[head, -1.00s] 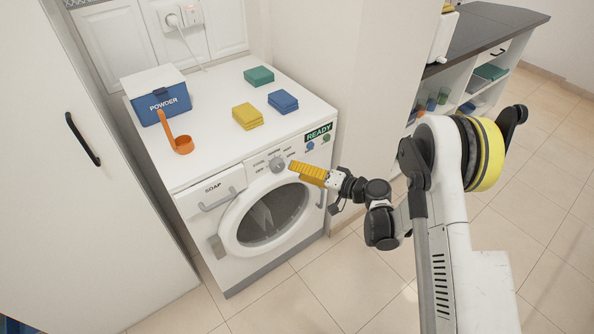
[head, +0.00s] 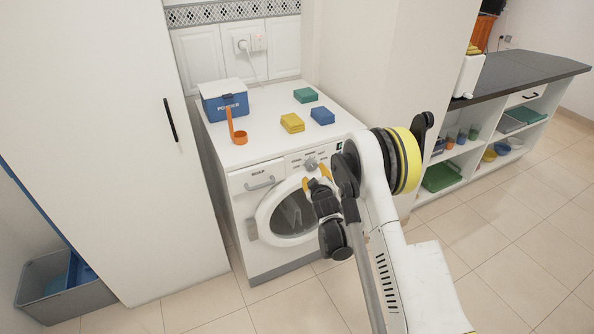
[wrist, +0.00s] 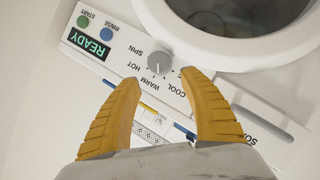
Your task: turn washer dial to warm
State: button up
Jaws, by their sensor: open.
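The washer (head: 241,217) is white, with a round door in its front. Its grey dial (head: 311,164) sits on the front panel above the door. In the wrist view the panel is upside down and the dial (wrist: 160,62) has SPIN, HOT, WARM and COOL printed around it. I cannot tell exactly which word its pointer faces. My gripper (head: 315,180) is in front of the panel, its yellow fingers spread. In the wrist view my gripper (wrist: 160,80) is open and empty, with its fingertips to either side of the dial, apparently not touching it.
The READY display (wrist: 89,43) and two buttons lie beside the dial. A powder box (head: 224,101), an orange scoop (head: 239,137) and sponges (head: 292,123) are on the washer top. A tall cabinet (head: 110,130) stands left, open shelves (head: 470,170) right. Tiled floor is clear in front.

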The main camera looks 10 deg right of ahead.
aim_at(312, 167)
jog(key=b+x, duration=0.3)
jog(key=x, duration=0.6)
jog(key=shift+w+f, duration=0.15)
jog(key=shift+w, duration=0.05)
jog(key=c, duration=0.9)
